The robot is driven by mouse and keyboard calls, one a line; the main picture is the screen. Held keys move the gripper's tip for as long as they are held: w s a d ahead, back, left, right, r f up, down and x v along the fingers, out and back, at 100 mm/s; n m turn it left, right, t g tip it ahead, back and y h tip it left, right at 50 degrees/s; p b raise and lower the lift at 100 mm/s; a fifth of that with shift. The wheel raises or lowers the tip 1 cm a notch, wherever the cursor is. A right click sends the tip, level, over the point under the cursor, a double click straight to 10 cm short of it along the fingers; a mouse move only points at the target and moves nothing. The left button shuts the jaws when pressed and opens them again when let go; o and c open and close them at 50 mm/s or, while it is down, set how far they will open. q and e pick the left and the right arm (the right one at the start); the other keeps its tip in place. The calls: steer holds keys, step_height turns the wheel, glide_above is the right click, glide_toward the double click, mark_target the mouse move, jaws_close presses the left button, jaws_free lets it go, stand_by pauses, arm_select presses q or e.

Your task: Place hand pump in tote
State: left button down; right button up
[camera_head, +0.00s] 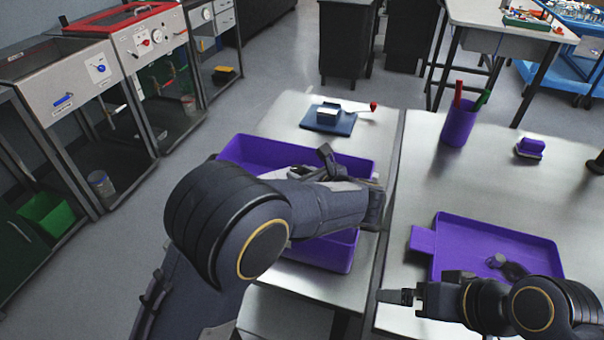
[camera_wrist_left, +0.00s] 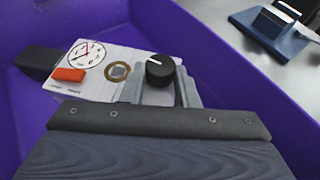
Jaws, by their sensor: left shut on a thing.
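The purple tote (camera_head: 250,153) stands on the left table, partly hidden behind my left arm. In the left wrist view, a unit with a white face, a round gauge, a red block, a brass ring and a black knob, which looks like the hand pump (camera_wrist_left: 95,68), is inside the tote's walls (camera_wrist_left: 208,58). My left gripper (camera_wrist_left: 158,90) is shut on it; the head view hides its fingertips. Whether the pump touches the tote floor I cannot tell. My right gripper (camera_head: 395,296) is over the right table, its finger gap not clear.
A blue-based device with a red-tipped lever (camera_head: 335,116) stands behind the tote. On the right table are a purple tray (camera_head: 490,240), a purple cup with pens (camera_head: 458,124) and a small purple block (camera_head: 530,147). A narrow gap separates the tables.

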arm_select(q)
steer(key=shift+f, duration=0.1)
arm_select(e)
steer(key=shift+f, duration=0.15)
arm_select(q)
steer(key=c, duration=1.1)
jaws_free()
